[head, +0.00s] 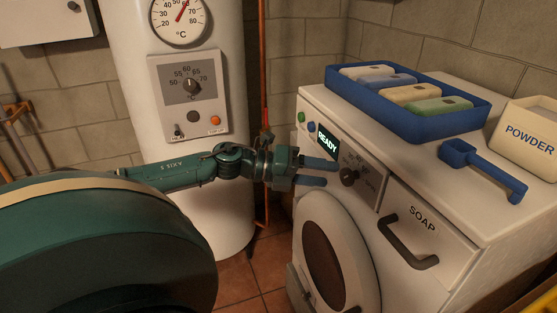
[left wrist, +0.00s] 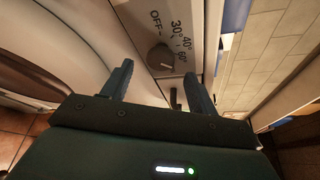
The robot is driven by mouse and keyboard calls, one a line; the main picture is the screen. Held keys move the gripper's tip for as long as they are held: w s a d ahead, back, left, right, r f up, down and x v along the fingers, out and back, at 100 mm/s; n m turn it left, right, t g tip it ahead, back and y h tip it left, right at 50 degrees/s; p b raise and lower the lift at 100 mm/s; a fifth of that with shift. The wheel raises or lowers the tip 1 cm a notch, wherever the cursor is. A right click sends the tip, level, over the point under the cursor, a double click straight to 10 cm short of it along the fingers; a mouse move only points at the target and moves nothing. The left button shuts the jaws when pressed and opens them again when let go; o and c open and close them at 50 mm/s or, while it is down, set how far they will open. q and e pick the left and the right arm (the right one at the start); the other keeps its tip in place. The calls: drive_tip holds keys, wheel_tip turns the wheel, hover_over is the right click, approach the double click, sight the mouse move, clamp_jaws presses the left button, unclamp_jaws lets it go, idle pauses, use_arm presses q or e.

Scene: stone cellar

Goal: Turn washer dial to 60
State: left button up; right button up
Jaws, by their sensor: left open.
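The washer dial (head: 349,176) is a dark round knob on the washer's front panel. In the left wrist view the dial (left wrist: 160,58) shows with OFF, 30°, 40° and 60° printed around it; I cannot tell clearly which mark it points at. My left gripper (head: 331,174) is open in front of the panel, just left of the dial in the head view. In the left wrist view the two fingers (left wrist: 158,72) lie on either side of the dial, with a gap to it. My right gripper is not in view.
The white washer (head: 480,210) has a READY display (head: 327,142), a round door (head: 325,262) and a SOAP drawer with a dark handle (head: 408,243). On top are a blue tray (head: 400,122), a blue scoop (head: 484,170) and a POWDER box (head: 528,135). A boiler (head: 135,70) stands left.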

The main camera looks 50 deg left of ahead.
use_arm(q)
drive_tip(key=p+v, duration=0.1)
drive_tip(key=v, duration=0.8)
drive_tip(key=shift+s+a, duration=0.15)
drive_tip(key=shift+a, duration=0.05)
idle(0.3)
